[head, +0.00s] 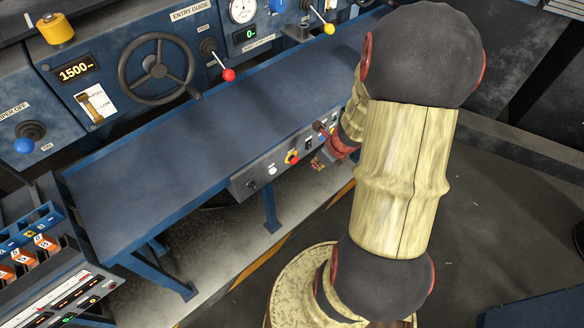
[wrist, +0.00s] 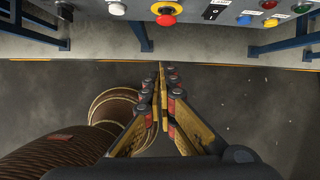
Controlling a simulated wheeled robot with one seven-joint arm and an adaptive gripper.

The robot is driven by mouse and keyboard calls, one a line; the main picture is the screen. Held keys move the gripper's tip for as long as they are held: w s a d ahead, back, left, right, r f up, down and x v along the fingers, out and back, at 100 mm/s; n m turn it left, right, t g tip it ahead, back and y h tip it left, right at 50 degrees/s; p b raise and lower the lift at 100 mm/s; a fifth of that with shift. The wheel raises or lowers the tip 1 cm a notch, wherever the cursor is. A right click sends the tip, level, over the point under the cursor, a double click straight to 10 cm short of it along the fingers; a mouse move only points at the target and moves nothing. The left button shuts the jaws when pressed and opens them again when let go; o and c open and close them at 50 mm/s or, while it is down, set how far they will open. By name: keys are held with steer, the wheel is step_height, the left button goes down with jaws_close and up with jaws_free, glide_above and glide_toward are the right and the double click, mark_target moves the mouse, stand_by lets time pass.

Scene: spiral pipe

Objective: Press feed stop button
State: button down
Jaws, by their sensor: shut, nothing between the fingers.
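A grey control panel (head: 240,187) runs along the front edge of the blue table. The labels are too small or cut off to tell which is feed stop. My gripper (wrist: 160,72) is shut and empty, in front of and apart from the panel. In the head view my gripper (head: 318,164) is beside the panel, partly hidden by my arm.
The blue table (head: 190,125) is bare. Behind it stands a machine with a black handwheel (head: 155,68) and a red-knobbed lever (head: 228,74). Table legs (head: 270,210) stand below the panel. Open floor (head: 480,220) lies in front.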

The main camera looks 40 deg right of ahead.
mark_target(294, 160)
steer(key=shift+d+m, duration=0.1)
steer(key=shift+m, duration=0.4)
steer(key=w+f+b, duration=0.4)
steer(key=w+f, duration=0.3)
steer(key=f, duration=0.2)
steer(key=shift+w+f+b, duration=0.15)
steer(key=shift+w+b, duration=0.2)
steer(key=shift+b, duration=0.05)
